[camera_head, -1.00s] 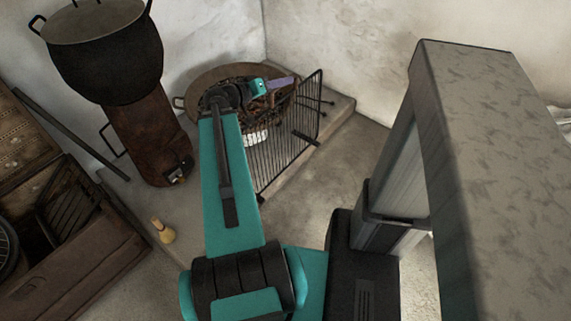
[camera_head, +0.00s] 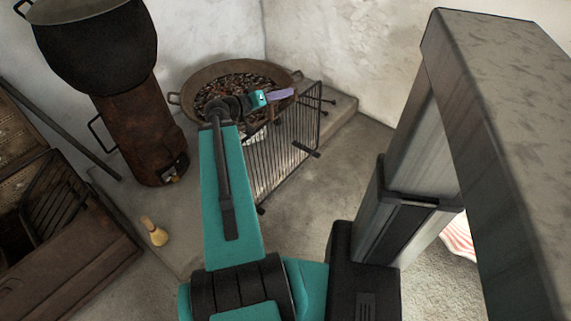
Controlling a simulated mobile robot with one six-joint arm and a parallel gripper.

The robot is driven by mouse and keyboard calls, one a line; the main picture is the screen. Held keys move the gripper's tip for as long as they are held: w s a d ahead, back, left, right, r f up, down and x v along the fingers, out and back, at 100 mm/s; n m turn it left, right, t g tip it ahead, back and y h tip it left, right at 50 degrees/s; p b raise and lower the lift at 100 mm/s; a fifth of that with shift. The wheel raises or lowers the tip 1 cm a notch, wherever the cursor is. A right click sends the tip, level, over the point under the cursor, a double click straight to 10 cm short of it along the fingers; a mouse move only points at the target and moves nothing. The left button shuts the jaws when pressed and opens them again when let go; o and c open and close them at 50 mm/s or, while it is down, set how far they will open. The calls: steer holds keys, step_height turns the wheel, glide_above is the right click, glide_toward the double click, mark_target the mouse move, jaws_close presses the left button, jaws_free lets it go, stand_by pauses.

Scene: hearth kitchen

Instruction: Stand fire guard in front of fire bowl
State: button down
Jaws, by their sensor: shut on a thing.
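The fire guard (camera_head: 289,150) is a dark wire grille with feet, standing roughly upright at the front edge of the low hearth slab. The fire bowl (camera_head: 190,82) is a wide, shallow brown bowl with side handles, holding dark and reddish coals, on the slab behind the guard. My gripper (camera_head: 285,94), teal with purplish fingers, is at the guard's top edge and is shut on it. The fingertips are small in the picture. My wrist and arm hide part of the bowl's front and the guard's left side.
A black pot (camera_head: 92,42) sits on a rusty cylindrical stove (camera_head: 143,132) left of the bowl. A small whisk-like brush (camera_head: 154,232) stands on the slab. A brown chest (camera_head: 70,235) with a rack is at the left. Bare floor (camera_head: 325,195) lies right of the guard.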

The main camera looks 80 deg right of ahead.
mark_target(282, 109)
steer(key=shift+f+b, duration=2.95)
steer(key=shift+f, duration=0.3)
steer(key=shift+w+a+r+p, duration=0.1)
steer(key=shift+w+p, duration=0.05)
steer(key=shift+p, duration=0.45)
steer(key=w+a+p, duration=0.1)
steer(key=p, duration=0.2)
steer(key=shift+r, duration=0.15)
steer(key=a+p, duration=0.1)
steer(key=p, duration=0.1)
steer(key=w+a+p, duration=0.1)
steer(key=p, duration=0.1)
steer(key=shift+p, duration=0.3)
steer(key=shift+a+f+m, duration=0.1)
steer(key=shift+f+m, duration=0.1)
steer(key=shift+m, duration=0.1)
steer(key=shift+w, duration=0.1)
